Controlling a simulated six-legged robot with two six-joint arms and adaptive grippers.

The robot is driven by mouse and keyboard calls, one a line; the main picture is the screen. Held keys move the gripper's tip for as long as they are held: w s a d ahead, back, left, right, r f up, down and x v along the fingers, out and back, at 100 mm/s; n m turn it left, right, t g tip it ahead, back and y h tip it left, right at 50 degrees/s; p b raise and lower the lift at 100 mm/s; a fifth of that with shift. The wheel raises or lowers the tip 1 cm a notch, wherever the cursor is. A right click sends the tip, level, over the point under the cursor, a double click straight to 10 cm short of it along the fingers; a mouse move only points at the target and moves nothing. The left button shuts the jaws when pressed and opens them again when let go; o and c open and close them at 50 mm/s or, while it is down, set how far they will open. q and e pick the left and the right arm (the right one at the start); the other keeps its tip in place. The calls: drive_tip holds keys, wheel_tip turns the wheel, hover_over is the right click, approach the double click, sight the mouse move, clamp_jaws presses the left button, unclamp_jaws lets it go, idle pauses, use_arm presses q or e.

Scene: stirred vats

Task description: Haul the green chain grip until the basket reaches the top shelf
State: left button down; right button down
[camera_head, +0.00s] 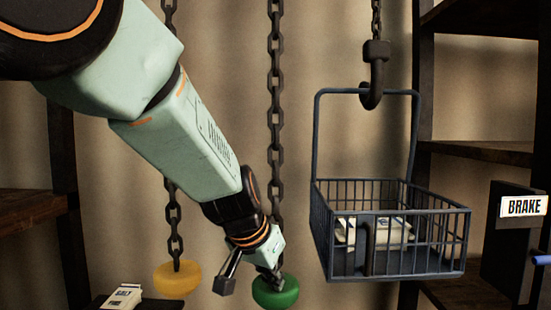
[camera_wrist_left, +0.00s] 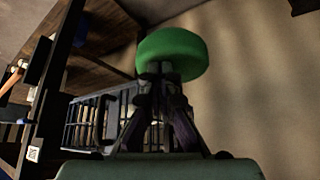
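The green chain grip (camera_head: 275,291) is a round green disc at the bottom of the middle chain (camera_head: 276,110). My left gripper (camera_head: 268,276) reaches down to it from the upper left. In the left wrist view the fingers (camera_wrist_left: 162,78) come together at the grip's near side, and the green disc (camera_wrist_left: 172,50) sits just beyond their tips. They look shut on it at its chain end; the exact contact is partly hidden. The wire basket (camera_head: 390,262) hangs level from a dark hook (camera_head: 372,90) at the right, holding pale packets (camera_head: 375,232). My right gripper is not in view.
A yellow grip (camera_head: 177,279) hangs on another chain to the left. Dark shelving (camera_head: 480,150) stands right of the basket, with shelves at several heights. A BRAKE sign (camera_head: 524,206) and a blue handle (camera_head: 541,260) are at the far right. A pale labelled packet (camera_head: 122,297) lies lower left.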

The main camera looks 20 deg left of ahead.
use_arm(q)
wheel_tip(320, 180, up, 12)
drive_tip(key=p, duration=1)
drive_tip(key=shift+f, duration=0.35)
idle(0.7)
drive_tip(key=shift+s+f+b, duration=0.1)
drive_tip(key=shift+f+b, duration=5.1)
drive_tip(key=shift+f, duration=0.65)
wheel_tip(320, 180, up, 12)
drive_tip(key=p, duration=1)
drive_tip(key=shift+f, duration=0.2)
